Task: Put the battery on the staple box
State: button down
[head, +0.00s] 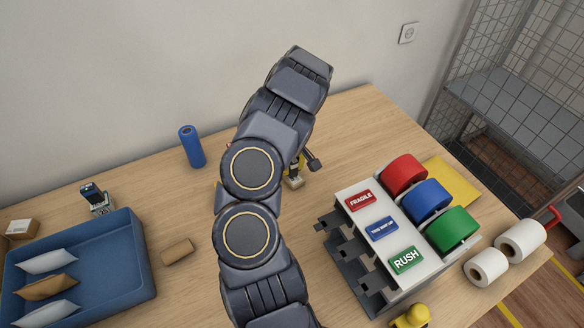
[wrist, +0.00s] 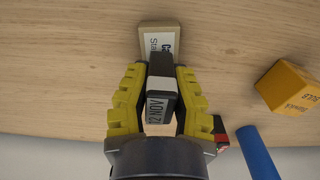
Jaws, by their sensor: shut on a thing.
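The battery (wrist: 160,92), a dark block with a pale label, is between the yellow fingers of my gripper (wrist: 159,100) in the wrist view. The gripper is shut on it. The staple box (wrist: 157,34), a small beige box with dark lettering, lies on the wooden table just beyond the battery's far end. The battery covers part of the box; I cannot tell whether they touch. In the head view my arm hides the battery and most of the gripper. A small pale piece (head: 294,181) shows beside the arm, possibly the staple box.
An orange bulb box (wrist: 290,87) and a blue roll (head: 192,146) stand near the gripper. A blue tray (head: 135,252) of mailers is at left, with a cardboard piece (head: 177,250) beside it. A label dispenser (head: 352,216) and white rolls (head: 487,267) are at right.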

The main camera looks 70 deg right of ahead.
jog(key=shift+f, duration=0.4)
jog(key=shift+f, duration=0.15)
jog(key=c, duration=1.1)
grip_release()
